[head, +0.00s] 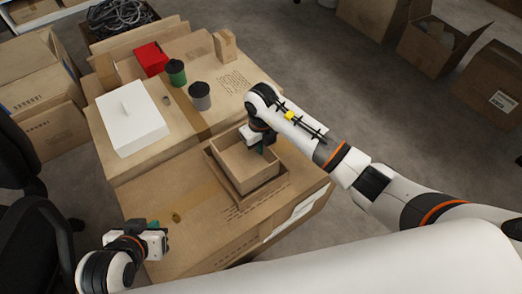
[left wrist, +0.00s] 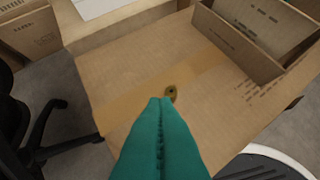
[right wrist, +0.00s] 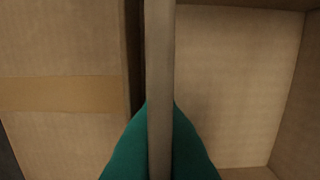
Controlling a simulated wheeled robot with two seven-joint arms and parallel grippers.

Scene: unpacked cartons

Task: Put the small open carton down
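The small open carton (head: 244,167) is upright, with its open top facing up. It shows inside or just above a slightly larger, shallow open carton (head: 217,168) on the big closed carton. I cannot tell if its bottom touches. My right gripper (head: 262,142) is shut on its far wall; in the right wrist view the green fingers (right wrist: 160,140) straddle that wall (right wrist: 159,70). My left gripper (head: 158,228) is low at the left, over the big carton's near-left corner. Its green fingertips (left wrist: 160,102) are together and empty.
The big closed carton (head: 165,200) has free top left of the open cartons. Behind it, another carton top holds a white box (head: 131,120), a red box (head: 151,59), a green cup (head: 176,73) and a grey cup (head: 200,97). A black chair (head: 30,215) stands at left.

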